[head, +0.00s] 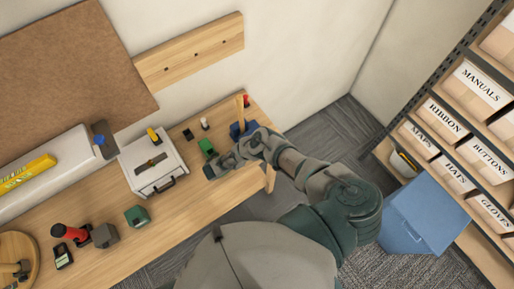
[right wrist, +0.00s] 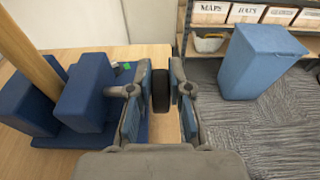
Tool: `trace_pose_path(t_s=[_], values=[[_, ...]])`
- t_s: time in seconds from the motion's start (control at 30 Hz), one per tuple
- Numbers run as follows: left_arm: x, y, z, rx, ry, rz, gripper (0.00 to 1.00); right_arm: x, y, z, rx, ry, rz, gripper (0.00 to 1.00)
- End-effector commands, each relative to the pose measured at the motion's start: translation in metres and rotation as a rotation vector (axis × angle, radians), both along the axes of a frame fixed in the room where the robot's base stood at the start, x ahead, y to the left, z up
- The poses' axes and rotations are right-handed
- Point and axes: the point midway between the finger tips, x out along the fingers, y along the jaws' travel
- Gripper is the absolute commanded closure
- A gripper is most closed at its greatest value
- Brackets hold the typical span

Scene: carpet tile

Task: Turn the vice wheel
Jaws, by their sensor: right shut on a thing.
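The blue vice (right wrist: 88,92) stands at the right end of the workbench, left of my right gripper in the right wrist view. A wooden bar (right wrist: 28,48) stands up tilted in its jaws. The dark round vice wheel (right wrist: 160,97) lies between the fingers of my right gripper (right wrist: 160,88), which is shut on it. In the head view, the vice (head: 243,129) is partly behind my right arm. The wheel cannot be made out there. My left gripper is not in view.
A white box (head: 152,164), a green block (head: 138,215), a red-and-black object (head: 72,234) and small items stand on the workbench (head: 190,207). A blue bin (head: 425,215) and shelves with labelled boxes (head: 465,172) are to the right. Open carpet lies beyond the bench end.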

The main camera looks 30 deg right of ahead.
Motion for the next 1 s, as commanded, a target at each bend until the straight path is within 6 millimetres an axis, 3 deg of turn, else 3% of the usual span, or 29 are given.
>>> trace_pose_path(t_s=[0.73,0.77,0.87,1.0], values=[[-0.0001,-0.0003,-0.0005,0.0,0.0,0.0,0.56,-0.0031,0.0047,-0.0055,-0.083,0.003,0.004,1.0],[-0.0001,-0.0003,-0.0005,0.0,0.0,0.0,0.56,-0.0031,0.0047,-0.0055,-0.082,0.003,0.004,0.79],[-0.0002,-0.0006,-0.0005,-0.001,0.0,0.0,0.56,-0.0029,0.0043,-0.0052,-0.084,0.003,0.004,0.56],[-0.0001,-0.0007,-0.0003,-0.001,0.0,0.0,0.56,-0.0025,0.0035,-0.0037,-0.087,0.0,0.002,0.56]])
